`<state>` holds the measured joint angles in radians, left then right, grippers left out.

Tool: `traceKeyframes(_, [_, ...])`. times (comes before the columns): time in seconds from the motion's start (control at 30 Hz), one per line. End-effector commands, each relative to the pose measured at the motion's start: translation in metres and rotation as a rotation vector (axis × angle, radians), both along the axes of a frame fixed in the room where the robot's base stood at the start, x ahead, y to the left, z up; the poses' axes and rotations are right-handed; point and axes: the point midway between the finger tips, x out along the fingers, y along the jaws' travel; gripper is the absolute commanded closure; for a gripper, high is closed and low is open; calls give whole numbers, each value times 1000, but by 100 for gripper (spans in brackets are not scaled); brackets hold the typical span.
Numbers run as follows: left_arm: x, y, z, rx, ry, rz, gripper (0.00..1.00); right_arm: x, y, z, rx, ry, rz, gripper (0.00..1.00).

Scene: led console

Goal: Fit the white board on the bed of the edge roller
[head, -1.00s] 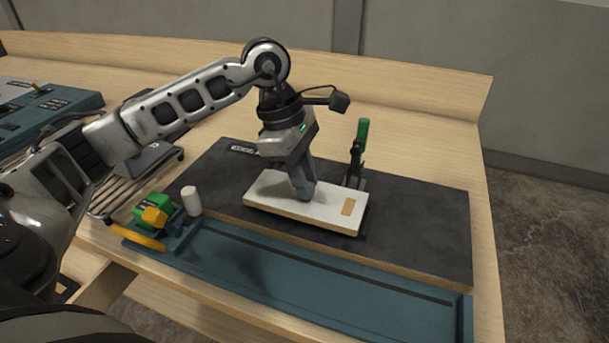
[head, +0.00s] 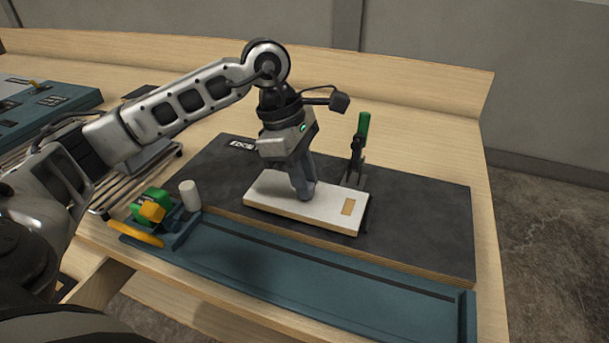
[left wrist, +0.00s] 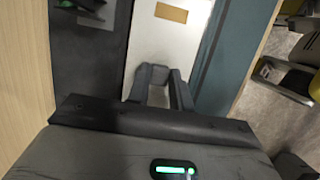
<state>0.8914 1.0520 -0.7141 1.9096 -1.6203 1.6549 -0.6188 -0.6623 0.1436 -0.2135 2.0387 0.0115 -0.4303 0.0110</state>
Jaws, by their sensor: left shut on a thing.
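The white board (head: 270,192) lies flat on the dark mat, with a tan patch near its right end. It also shows in the left wrist view (left wrist: 165,50). My left gripper (head: 306,192) points down onto the middle of the board and is shut on it; its fingers (left wrist: 160,80) show over the board in the left wrist view. The edge roller's teal bed (head: 300,270) runs along the front of the table, in front of the board. At its left end are a green block with a yellow knob (head: 152,208) and a white roller (head: 190,195). My right gripper is not in view.
A clamp with a green handle (head: 363,125) stands behind the board's right end. The dark mat (head: 420,215) is clear to the right. A metal rack (head: 110,190) and a teal console (head: 40,105) are at the left.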

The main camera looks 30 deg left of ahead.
Motion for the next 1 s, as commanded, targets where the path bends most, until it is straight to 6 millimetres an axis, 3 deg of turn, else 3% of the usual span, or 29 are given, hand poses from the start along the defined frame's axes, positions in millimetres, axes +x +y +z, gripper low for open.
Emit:
traceKeyframes(0.93, [0,0,-9,-1,-1,0,100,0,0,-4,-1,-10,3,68])
traceKeyframes(0.97, [0,0,-9,-1,-1,0,70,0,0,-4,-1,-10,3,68])
traceKeyframes(1.0, [0,0,-9,-1,-1,0,59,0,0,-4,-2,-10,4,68])
